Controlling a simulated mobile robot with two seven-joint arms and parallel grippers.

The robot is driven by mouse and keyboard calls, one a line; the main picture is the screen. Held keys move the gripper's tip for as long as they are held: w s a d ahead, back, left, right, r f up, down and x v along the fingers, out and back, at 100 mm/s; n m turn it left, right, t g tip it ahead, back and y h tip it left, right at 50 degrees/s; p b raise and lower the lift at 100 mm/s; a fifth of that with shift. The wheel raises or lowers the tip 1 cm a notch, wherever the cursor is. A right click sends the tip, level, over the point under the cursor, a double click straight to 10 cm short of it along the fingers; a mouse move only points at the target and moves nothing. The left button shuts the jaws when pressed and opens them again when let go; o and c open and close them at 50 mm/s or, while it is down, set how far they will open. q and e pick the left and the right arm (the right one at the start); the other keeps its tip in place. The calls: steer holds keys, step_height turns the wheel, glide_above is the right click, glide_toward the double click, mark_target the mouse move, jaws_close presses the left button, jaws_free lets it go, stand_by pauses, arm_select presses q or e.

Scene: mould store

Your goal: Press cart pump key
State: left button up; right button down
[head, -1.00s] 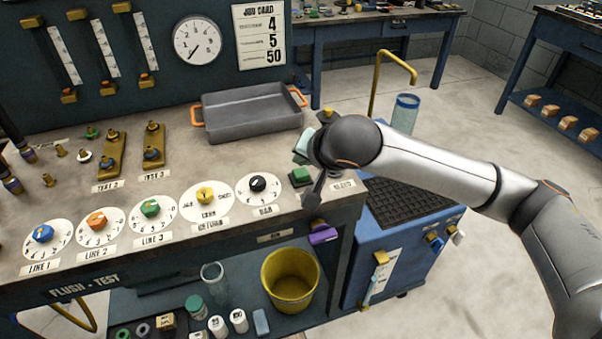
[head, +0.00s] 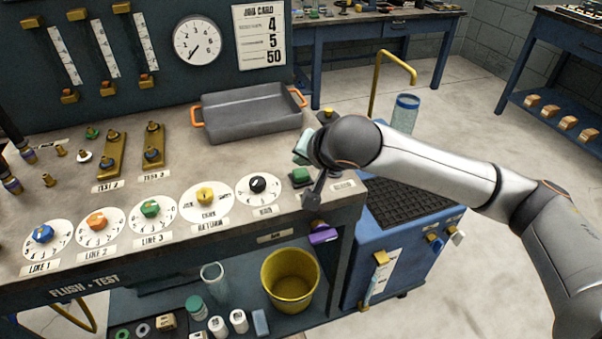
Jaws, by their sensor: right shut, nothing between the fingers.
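A blue cart (head: 390,262) with a black grate top (head: 408,200) stands at the bench's right end. A yellow key (head: 381,258), a blue key (head: 433,242) and a pale key (head: 457,238) show on its front; I cannot tell which is the pump key. My right gripper (head: 311,199) is shut and empty, pointing down over the bench's right front corner. I cannot tell whether it touches anything. My wrist hides part of the bench corner and cart. My left gripper is not in view.
A grey tray (head: 252,122) with orange handles stands behind. Several dial knobs line the bench front, with a black one (head: 258,184) nearest my gripper. A purple part (head: 323,233) juts below the edge. A yellow spout (head: 377,85) and clear cylinder (head: 404,114) rise behind my arm.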

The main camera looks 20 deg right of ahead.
stand_by(0.4)
steer(key=shift+f, duration=0.1)
steer(key=shift+f, duration=0.3)
steer(key=shift+f, duration=0.55)
stand_by(0.6)
steer(key=shift+r+p, duration=0.95)
steer(key=shift+p, duration=0.25)
